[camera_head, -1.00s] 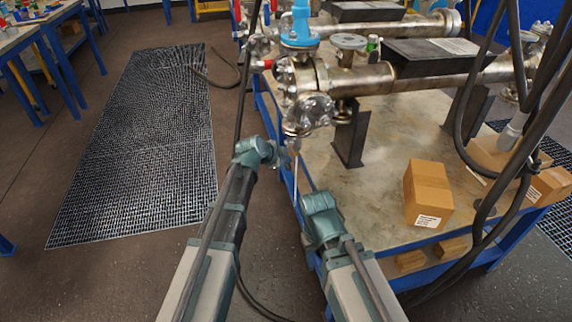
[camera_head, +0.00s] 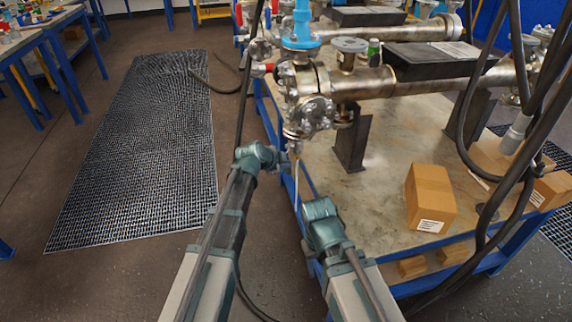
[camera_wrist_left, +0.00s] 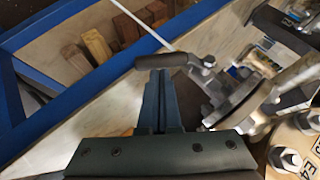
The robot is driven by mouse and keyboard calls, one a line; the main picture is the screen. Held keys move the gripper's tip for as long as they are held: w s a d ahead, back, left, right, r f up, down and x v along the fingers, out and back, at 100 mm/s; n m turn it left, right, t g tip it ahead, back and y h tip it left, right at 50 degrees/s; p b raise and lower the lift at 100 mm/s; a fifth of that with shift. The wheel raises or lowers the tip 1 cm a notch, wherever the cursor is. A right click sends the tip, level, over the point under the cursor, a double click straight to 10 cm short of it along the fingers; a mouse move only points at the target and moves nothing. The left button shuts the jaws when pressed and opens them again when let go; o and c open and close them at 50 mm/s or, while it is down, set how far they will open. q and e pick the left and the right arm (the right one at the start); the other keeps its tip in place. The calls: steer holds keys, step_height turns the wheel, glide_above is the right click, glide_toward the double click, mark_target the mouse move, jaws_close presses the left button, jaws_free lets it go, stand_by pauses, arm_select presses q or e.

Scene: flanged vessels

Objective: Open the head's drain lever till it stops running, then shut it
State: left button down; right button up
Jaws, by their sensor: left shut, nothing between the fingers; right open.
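The horizontal steel vessel's flanged head (camera_head: 308,112) stands at the near end of the left side, with a drain fitting (camera_head: 293,138) under it. A thin pale line (camera_head: 296,170), like a running stream, drops from there. In the left wrist view the drain lever (camera_wrist_left: 170,62) has a dark grip, and the pale line (camera_wrist_left: 145,25) shows behind it. My left gripper (camera_wrist_left: 162,95) is shut and empty, its fingertips close below the grip; contact cannot be told. In the head view my left gripper (camera_head: 278,158) is near the drain. My right gripper (camera_head: 320,210) is lower, open, fingers hardly visible.
A blue-framed bench (camera_head: 385,170) carries the vessel on dark supports. A cardboard box (camera_head: 428,198) stands on it, with hanging dark hoses (camera_head: 500,190) at the right. A floor grating (camera_head: 140,150) lies at the left. A blue valve (camera_head: 300,35) tops the head.

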arm_select(q)
steer(key=shift+f, duration=0.2)
steer(key=w+a+f+m+t+b, duration=0.1)
steer(key=w+f+m+t+b, duration=0.2)
steer(key=b, duration=1.3)
steer(key=shift+w+f+t, duration=0.35)
steer(key=shift+f+t, duration=1.1)
steer(key=shift+t, duration=0.35)
steer(key=shift+w+a+f, duration=0.1)
steer(key=shift+a, duration=0.05)
steer(key=s, duration=1.3)
steer(key=shift+a, duration=0.4)
